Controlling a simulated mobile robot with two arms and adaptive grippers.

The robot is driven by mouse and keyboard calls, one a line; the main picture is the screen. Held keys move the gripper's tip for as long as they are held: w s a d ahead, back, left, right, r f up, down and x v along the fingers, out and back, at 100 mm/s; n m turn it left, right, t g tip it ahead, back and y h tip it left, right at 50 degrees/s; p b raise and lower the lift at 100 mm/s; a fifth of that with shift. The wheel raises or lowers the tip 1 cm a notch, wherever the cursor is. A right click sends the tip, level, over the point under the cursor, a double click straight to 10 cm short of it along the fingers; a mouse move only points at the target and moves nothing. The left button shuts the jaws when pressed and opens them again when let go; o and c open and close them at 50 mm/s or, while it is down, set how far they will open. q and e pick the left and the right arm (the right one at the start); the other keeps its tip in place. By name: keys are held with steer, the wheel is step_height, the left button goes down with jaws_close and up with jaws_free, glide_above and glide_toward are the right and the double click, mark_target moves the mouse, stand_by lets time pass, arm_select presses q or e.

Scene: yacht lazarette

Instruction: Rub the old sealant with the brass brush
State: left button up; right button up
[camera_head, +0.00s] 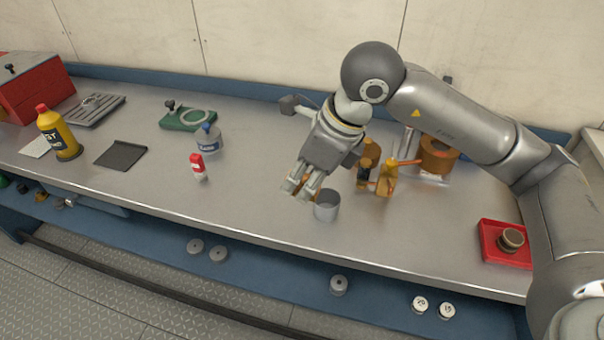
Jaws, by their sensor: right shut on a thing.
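My right gripper (302,192) reaches down over the middle of the bench, its fingers closed on a small orange-brown thing (310,188). The fingers hide most of that thing, so I cannot tell whether it is the brass brush. A grey metal cup (327,206) stands just right of the fingertips. I cannot make out the old sealant. My left gripper is not in view.
Left on the bench (240,210) are a red box (35,90), a yellow bottle (57,135), a dark flat plate (121,154), a green fixture (187,119), a clear blue-labelled jug (208,140) and a small red-and-white bottle (198,167). A red tray (489,240) holds a round piece at right.

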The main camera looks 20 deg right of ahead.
steer(key=o, duration=0.5)
steer(key=shift+c, duration=0.2)
steer(key=c, duration=0.3)
steer(key=shift+f, duration=0.1)
steer(key=shift+c, duration=0.2)
